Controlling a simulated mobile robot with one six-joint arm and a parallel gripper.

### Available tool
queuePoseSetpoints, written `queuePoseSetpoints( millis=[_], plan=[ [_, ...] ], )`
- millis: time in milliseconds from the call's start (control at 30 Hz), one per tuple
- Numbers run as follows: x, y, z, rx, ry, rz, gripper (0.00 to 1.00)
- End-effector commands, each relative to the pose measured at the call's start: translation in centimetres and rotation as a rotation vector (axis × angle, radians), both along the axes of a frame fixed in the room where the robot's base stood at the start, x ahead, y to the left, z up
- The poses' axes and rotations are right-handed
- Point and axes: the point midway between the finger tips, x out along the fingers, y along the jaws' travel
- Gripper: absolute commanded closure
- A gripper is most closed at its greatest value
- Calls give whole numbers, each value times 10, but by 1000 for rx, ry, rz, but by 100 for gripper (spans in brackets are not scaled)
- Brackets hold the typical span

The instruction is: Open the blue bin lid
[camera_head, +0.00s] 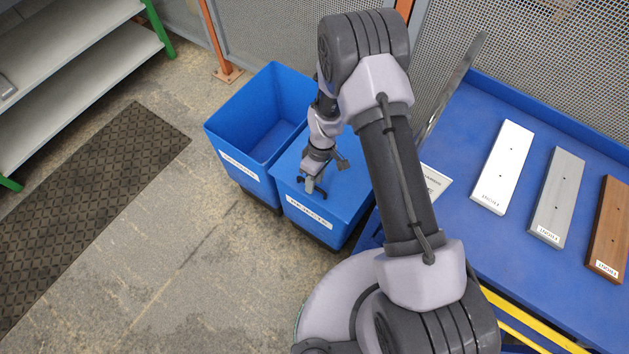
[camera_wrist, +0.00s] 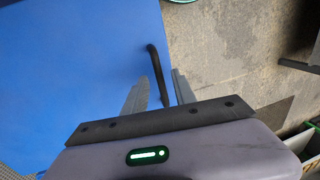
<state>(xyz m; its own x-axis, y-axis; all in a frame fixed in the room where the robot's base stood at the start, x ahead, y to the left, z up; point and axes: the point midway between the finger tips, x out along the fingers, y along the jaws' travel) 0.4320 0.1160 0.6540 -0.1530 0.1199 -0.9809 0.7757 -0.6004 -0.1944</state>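The blue bin with the closed blue lid (camera_head: 345,200) stands in the middle of the head view, with a white label on its front. The lid lies flat. In the wrist view the lid (camera_wrist: 70,75) fills the left side, and a black bar handle (camera_wrist: 155,70) stands near its edge. My gripper (camera_head: 314,188) is low over the lid's front edge. In the wrist view my gripper (camera_wrist: 158,82) has its two grey fingers apart, one on each side of the near end of the handle. Small gaps seem to show between handle and fingers.
An open, empty-looking blue bin (camera_head: 232,128) stands directly left of the lidded one. A blue table (camera_head: 470,125) with white, grey and brown boards is at right. Mesh fencing is behind. Grey shelves (camera_head: 75,75) and a dark mat (camera_head: 95,200) are at left. The front floor is clear.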

Motion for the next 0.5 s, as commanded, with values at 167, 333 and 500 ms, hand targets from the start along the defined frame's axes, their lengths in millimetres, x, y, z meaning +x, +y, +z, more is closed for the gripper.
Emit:
queuePoseSetpoints(
  millis=[167, 333, 500],
  plan=[
    [0, 0, 0, 0, 0, 0, 67],
    [0, 0, 1, 0, 0, 0, 99],
    [0, 0, 1, 0, 0, 0, 100]
  ],
)
